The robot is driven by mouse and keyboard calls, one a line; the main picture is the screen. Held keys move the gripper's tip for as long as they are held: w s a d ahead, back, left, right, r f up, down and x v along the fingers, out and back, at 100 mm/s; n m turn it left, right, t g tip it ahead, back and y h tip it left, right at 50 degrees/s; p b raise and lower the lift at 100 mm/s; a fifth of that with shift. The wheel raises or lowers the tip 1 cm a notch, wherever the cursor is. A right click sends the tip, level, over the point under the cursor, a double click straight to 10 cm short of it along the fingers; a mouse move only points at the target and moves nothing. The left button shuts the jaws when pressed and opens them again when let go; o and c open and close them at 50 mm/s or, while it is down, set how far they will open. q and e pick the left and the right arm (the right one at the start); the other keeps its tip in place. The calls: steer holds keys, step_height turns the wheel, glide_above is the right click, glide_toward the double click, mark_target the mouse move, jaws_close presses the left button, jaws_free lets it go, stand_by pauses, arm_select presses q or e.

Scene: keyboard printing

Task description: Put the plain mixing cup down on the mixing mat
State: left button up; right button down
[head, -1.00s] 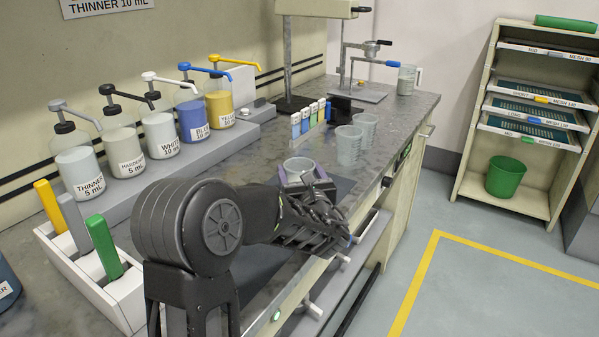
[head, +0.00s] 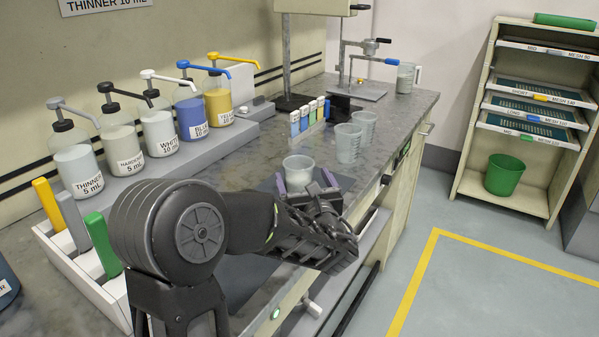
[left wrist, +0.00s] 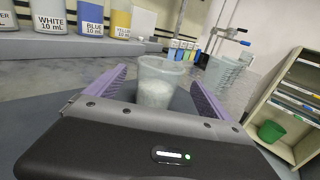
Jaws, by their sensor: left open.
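The plain mixing cup (head: 298,173) is a translucent pale cup with whitish contents low inside. It stands upright on the dark mixing mat (head: 345,182), and it also shows in the left wrist view (left wrist: 157,82). My left gripper (head: 305,183) is open on the near side of the cup. Its two purple-lined fingers point toward the cup, one to each side. In the left wrist view gaps show between the fingers (left wrist: 152,88) and the cup wall. My wrist and forearm hide much of the mat in the head view.
Pump bottles (head: 159,131) line the shelf at the left. A tool holder (head: 90,268) stands front left.

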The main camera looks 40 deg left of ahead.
arm_select(q)
steer(key=v, duration=0.7)
steer(key=shift+s+d, duration=0.1)
steer(key=shift+d, duration=0.05)
steer(key=shift+r, duration=0.15)
